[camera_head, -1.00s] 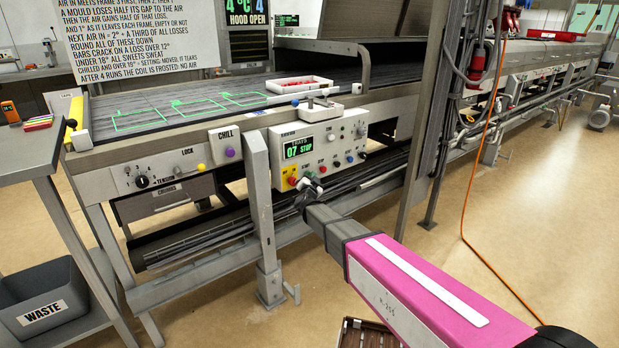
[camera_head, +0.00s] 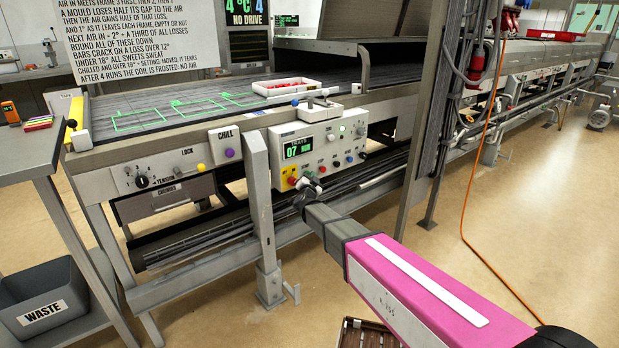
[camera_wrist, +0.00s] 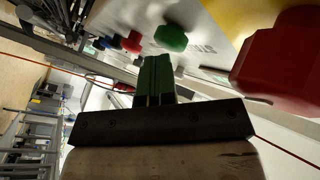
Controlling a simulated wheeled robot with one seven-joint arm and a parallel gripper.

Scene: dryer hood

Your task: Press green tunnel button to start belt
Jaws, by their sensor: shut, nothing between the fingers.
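The green button (camera_wrist: 171,38) stands out from the tunnel's control panel (camera_head: 325,146) in the wrist view, between a large red mushroom button (camera_wrist: 283,58) on yellow and a smaller red button (camera_wrist: 131,42). My gripper (camera_wrist: 156,62) is shut and empty. Its fingertips are just beside and below the green button in that view; I cannot tell whether they touch it. In the head view my gripper (camera_head: 309,187) is at the panel's lower left edge, close to the red mushroom button (camera_head: 292,181). The panel's small display (camera_head: 298,148) reads 07 and a short green word.
A white tray (camera_head: 293,86) with red contents lies on the belt (camera_head: 180,92) above the panel. A steel post (camera_head: 258,185) stands left of my gripper. A sign (camera_head: 247,19) reads NO DRIVE.

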